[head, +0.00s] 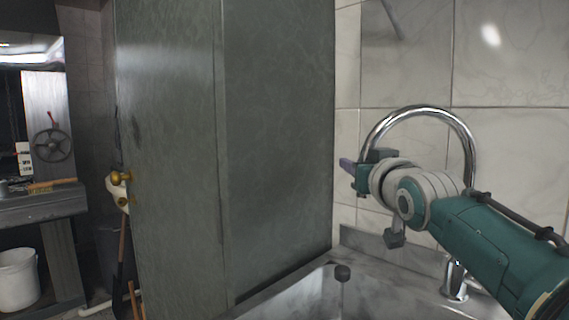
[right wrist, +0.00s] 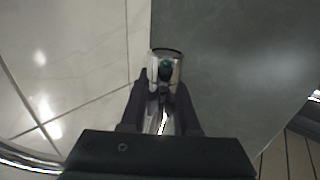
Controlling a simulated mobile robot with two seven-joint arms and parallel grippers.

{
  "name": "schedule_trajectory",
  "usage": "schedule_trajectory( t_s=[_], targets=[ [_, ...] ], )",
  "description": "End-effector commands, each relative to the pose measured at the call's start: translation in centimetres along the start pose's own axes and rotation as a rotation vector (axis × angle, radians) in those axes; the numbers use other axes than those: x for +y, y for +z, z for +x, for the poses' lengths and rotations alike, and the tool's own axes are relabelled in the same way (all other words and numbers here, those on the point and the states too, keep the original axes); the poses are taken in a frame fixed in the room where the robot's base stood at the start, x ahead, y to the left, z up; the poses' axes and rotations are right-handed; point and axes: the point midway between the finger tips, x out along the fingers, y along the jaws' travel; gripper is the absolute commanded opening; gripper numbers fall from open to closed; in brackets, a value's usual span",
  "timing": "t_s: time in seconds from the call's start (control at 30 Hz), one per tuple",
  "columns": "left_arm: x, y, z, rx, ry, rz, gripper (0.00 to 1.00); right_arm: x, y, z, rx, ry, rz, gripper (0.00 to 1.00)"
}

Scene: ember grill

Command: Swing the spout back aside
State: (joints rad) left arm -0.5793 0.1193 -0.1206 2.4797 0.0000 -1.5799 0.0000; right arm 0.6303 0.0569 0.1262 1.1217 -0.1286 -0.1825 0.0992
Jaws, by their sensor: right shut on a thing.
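The chrome spout (head: 420,109) arches up from its base at the right of the sink and bends down toward the left. My right gripper (head: 352,166) is at the left, downward end of the arch and covers that end in the head view. In the right wrist view the jaws (right wrist: 161,100) are shut on the spout's chrome tube (right wrist: 164,62), one finger on each side, with its round open end showing beyond them. My left gripper is not in view.
A metal sink (head: 385,285) lies below the spout. A tall grey panel (head: 275,140) stands close to the left of my right gripper. A tiled wall (head: 500,60) is behind. Farther left are a workbench (head: 40,205) and a white bucket (head: 18,280).

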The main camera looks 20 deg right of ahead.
Motion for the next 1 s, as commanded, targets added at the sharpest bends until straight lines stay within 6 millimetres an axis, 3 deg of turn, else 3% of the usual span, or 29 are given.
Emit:
schedule_trajectory(
  t_s=[0.03, 0.3, 0.33, 0.57, 0.87, 1.0],
  targets=[
    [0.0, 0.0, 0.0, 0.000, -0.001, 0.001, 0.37, 2.0, 0.3, 0.0, -0.009, 0.033, -0.008, 0.00],
    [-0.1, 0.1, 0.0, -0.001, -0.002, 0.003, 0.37, 2.0, 0.4, 0.0, -0.011, 0.033, -0.008, 0.00],
    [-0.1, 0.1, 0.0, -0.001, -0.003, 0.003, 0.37, 2.0, 0.4, 0.0, -0.011, 0.033, -0.008, 0.32],
    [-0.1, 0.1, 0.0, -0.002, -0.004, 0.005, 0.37, 1.9, 0.4, 0.0, -0.010, 0.033, -0.007, 0.58],
    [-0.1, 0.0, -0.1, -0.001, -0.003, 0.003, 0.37, 1.9, 0.4, -0.2, -0.009, 0.033, -0.006, 0.58],
    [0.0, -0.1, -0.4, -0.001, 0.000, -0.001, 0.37, 1.9, 0.3, -1.1, -0.009, 0.032, -0.007, 0.58]
  ],
)
